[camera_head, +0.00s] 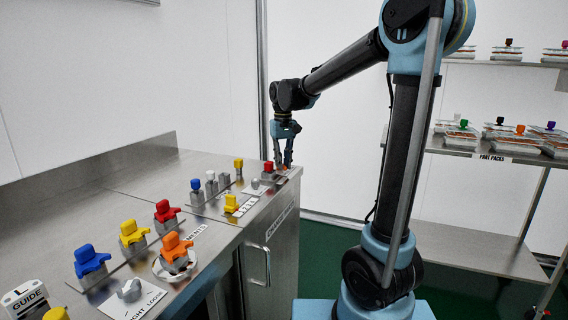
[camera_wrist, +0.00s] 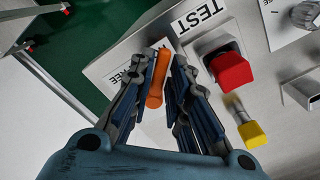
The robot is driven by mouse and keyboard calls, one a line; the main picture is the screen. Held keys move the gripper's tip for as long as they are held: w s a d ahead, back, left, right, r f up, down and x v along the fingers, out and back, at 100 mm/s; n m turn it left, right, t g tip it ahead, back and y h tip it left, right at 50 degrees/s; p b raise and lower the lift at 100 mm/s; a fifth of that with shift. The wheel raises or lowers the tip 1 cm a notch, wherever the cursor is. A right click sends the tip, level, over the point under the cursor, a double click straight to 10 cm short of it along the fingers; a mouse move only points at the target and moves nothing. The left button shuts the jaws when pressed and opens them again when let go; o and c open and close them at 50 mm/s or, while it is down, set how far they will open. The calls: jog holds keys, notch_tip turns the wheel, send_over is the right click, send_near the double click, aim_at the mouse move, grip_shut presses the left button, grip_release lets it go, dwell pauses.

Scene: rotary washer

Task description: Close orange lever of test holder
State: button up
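The orange lever (camera_wrist: 158,80) lies between the two fingers of my gripper (camera_wrist: 160,70) in the wrist view, near the "TEST" label (camera_wrist: 197,16). The fingers stand apart on either side of it, and a narrow gap shows on the lever's right. Contact on its left side is hard to tell. In the head view my gripper (camera_head: 284,163) points down at the far right corner of the steel bench. The test holder's body is mostly hidden by the fingers.
A red-topped part (camera_wrist: 230,70) stands just right of my fingers, with a yellow-topped one (camera_wrist: 250,133) nearby. The steel bench (camera_head: 50,205) holds several coloured parts nearer the camera. Shelves with part packs (camera_head: 462,138) stand at the right.

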jog(key=shift+o, duration=0.4)
jog(key=shift+r, duration=0.1)
notch_tip(320, 180, up, 12)
dwell(0.5)
jog(key=s+d+f+m+t, duration=0.1)
jog(key=s+d+f, duration=0.45)
jog(key=d, duration=0.25)
jog(key=s+d+f+m, duration=0.1)
jog(key=s+d+f, duration=0.3)
jog(key=s+d, duration=0.35)
jog(key=s+d+f+m, duration=0.1)
jog(key=s+d+f, duration=0.3)
jog(key=s+f, duration=0.2)
jog(key=s+d+f+m+t, duration=0.1)
jog(key=s+d+f, duration=0.3)
jog(key=s+f, duration=0.3)
notch_tip(320, 180, down, 5)
jog(key=shift+s+d+r+m, duration=0.2)
jog(key=shift+s+d+m, duration=0.1)
jog(key=shift+d, duration=0.1)
